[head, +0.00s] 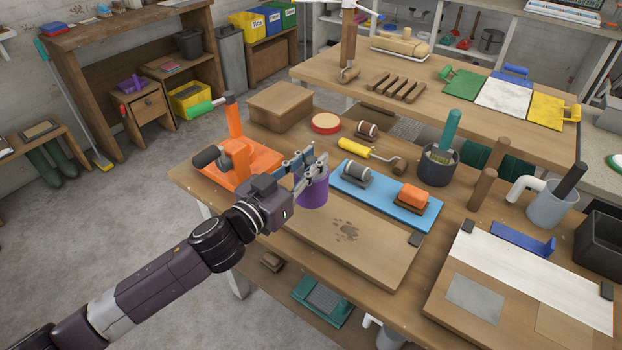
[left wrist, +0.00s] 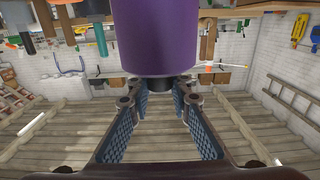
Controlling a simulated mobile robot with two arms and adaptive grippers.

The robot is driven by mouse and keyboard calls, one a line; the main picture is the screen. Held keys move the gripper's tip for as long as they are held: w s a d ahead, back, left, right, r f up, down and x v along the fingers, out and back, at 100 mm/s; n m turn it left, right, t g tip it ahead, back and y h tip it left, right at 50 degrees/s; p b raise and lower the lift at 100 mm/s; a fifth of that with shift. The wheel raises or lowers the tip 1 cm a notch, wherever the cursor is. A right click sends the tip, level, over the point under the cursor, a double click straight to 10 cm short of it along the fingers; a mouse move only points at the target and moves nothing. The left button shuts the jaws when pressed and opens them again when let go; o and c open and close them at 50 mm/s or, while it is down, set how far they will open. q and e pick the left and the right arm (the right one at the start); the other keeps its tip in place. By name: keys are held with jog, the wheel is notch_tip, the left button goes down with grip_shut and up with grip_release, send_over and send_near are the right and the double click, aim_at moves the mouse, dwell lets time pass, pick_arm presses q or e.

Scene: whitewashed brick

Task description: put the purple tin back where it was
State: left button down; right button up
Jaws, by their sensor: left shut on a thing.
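The purple tin (head: 312,193) is upright at the left end of the blue mat (head: 380,187), near the back edge of the brown board with dark smudges (head: 348,262). It fills the top middle of the left wrist view (left wrist: 158,38). My left gripper (head: 312,165) is over the tin's top, shut on a small dark part of it; in the left wrist view the fingers (left wrist: 160,88) close in around that dark part. I cannot tell whether the tin's base touches anything. My right gripper is not in view.
An orange clamp-like tool on an orange base (head: 238,165) stands left of the tin. A grey roller block (head: 356,172) and an orange-topped brush (head: 413,196) sit on the blue mat. A yellow-handled roller (head: 372,157) and a dark pot (head: 439,165) are behind.

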pick_arm(q)
jog(key=shift+f+b, duration=0.45)
jog(key=shift+f, duration=1.85)
jog(key=shift+f, duration=0.1)
jog(key=c, duration=1.8)
grip_release()
jog(key=shift+o, duration=0.2)
jog(key=v, duration=1.2)
